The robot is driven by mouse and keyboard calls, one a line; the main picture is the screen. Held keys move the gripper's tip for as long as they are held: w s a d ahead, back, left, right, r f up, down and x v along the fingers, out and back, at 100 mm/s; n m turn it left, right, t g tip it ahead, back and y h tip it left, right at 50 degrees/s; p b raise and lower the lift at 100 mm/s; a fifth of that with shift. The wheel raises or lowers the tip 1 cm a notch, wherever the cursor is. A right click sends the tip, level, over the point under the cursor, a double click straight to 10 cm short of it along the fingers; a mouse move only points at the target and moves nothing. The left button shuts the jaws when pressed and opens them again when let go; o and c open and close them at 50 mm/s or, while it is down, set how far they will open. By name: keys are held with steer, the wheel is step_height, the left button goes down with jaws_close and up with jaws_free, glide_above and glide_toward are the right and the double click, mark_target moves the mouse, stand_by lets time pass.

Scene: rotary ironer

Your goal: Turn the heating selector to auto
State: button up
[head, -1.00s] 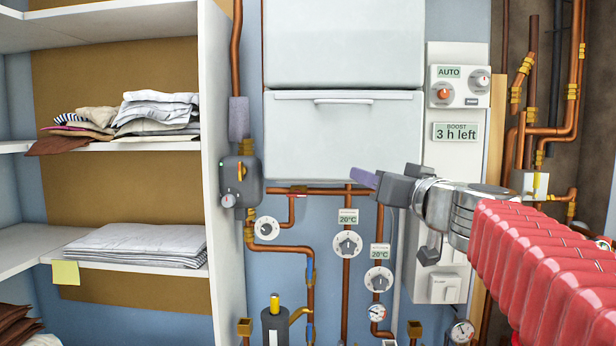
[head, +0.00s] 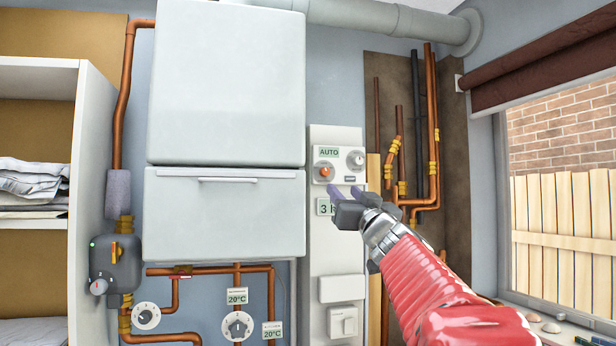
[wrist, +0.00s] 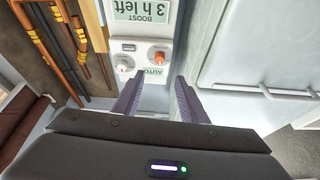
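The control panel (head: 340,178) is a small white box on the wall strip right of the boiler. It carries a display reading AUTO (head: 329,152), an orange-centred dial (head: 325,172) below it, and a white dial (head: 357,160) to the right. Which dial is the heating selector cannot be read here. My gripper (head: 345,192) is open and empty, its purple fingers just below the panel in the head view. In the wrist view, upside down, the orange dial (wrist: 160,57) shows beyond the gap between the open fingers, apart from them. The white dial (wrist: 122,66) lies left of it.
A BOOST display reading 3 h left (wrist: 141,10) sits below the panel, partly hidden by my gripper in the head view. The boiler (head: 223,215) is at the left. Copper pipes (head: 430,130) and a window (head: 560,190) are at the right.

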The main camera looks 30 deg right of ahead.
mark_target(326, 172)
steer(key=shift+n, duration=0.4)
steer(key=shift+w, duration=0.15)
steer(key=shift+x, duration=6.75)
steer(key=shift+d, duration=0.1)
jaws_close()
steer(key=shift+r, duration=0.1)
